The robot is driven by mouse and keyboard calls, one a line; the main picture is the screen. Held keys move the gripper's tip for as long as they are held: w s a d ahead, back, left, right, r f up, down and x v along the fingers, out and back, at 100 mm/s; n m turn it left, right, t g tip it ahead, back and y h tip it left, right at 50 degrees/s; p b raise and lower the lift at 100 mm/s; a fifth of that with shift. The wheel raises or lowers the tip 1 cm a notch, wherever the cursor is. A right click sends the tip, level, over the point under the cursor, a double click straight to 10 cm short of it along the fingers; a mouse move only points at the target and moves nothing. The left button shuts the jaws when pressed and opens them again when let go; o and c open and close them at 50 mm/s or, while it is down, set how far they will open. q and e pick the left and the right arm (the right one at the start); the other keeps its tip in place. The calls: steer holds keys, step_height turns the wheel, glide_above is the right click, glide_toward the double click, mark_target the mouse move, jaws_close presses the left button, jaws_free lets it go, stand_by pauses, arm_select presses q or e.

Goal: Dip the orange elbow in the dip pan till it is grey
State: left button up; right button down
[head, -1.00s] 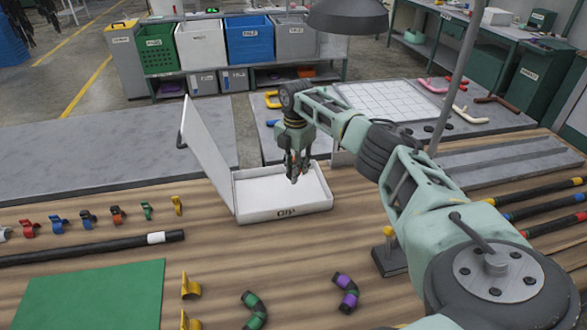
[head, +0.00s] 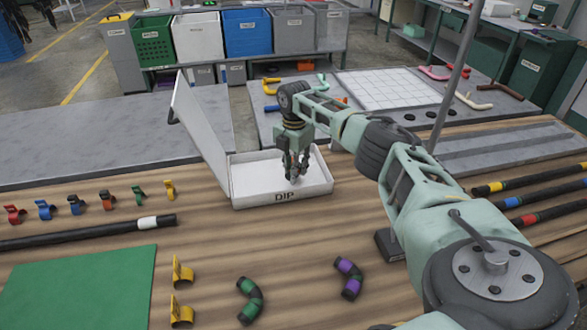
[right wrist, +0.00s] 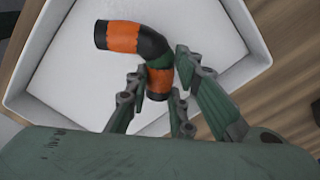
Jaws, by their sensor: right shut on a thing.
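The white dip pan (head: 262,201), marked DIP, sits on the striped wooden bench with its lid (head: 197,128) standing open at its left. My right gripper (head: 293,178) points down inside the pan's outline in the head view. In the right wrist view my right gripper (right wrist: 158,95) is shut on one end of the orange elbow (right wrist: 120,37). The elbow is orange with black bands and still looks orange. It lies over the pan's white floor; I cannot tell whether it touches it. The elbow is not made out in the head view. My left gripper is out of view.
Two other elbows, green-banded (head: 250,300) and purple-banded (head: 348,278), lie in front of the pan. Yellow clips (head: 182,272), a green mat (head: 80,290) and a black hose (head: 90,232) lie to the left. A thin pole (head: 450,85) stands right of the pan.

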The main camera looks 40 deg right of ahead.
stand_by(0.4)
steer(key=shift+w+a, duration=0.3)
steer(key=shift+a, duration=0.2)
steer(key=shift+w+a, duration=0.3)
steer(key=shift+a, duration=0.2)
steer(key=shift+w+a+f, duration=0.1)
steer(key=shift+w+a, duration=0.25)
steer(key=shift+a, duration=0.35)
steer(key=shift+w+a, duration=0.35)
steer(key=shift+a, duration=0.3)
steer(key=shift+w+a, duration=0.4)
steer(key=shift+a, duration=0.3)
steer(key=shift+w+a, duration=0.35)
steer(key=shift+a, duration=0.3)
steer(key=shift+w+a, duration=0.4)
steer(key=shift+a, duration=0.3)
steer(key=shift+d, duration=0.1)
